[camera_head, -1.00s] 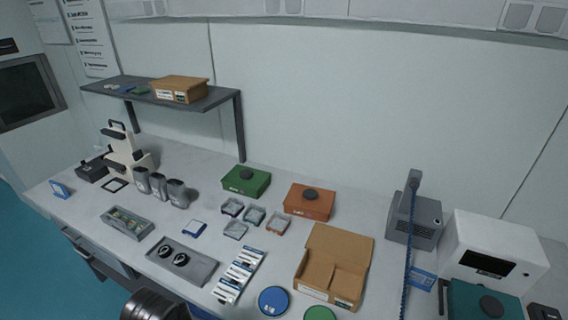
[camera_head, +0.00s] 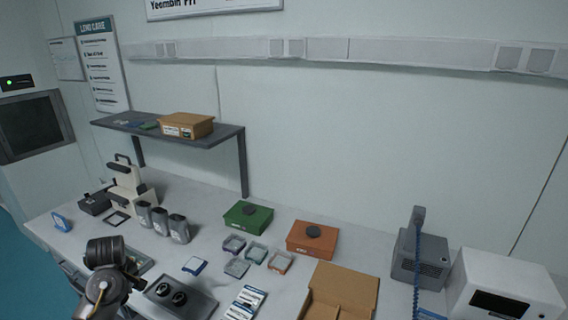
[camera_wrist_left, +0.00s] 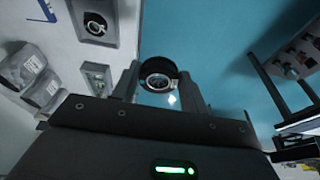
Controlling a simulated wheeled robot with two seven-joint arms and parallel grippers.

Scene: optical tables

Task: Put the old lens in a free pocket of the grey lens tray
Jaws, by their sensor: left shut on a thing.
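My left gripper (camera_wrist_left: 158,82) is shut on a round, black-rimmed lens (camera_wrist_left: 158,75), with teal floor behind it in the wrist view. In the head view my left arm stands at the lower left, and the held lens cannot be made out there. The grey lens tray (camera_head: 203,307) lies at the table's front, cut by the bottom edge, with two black-ringed lenses (camera_head: 172,293) in its left part. The tray also shows in the wrist view (camera_wrist_left: 108,38), partly cut off, with one lens in sight. My right gripper is not in view.
Small clear trays (camera_head: 235,267), a green box (camera_head: 246,217), an orange box (camera_head: 312,239) and an open carton (camera_head: 340,292) stand rightward.

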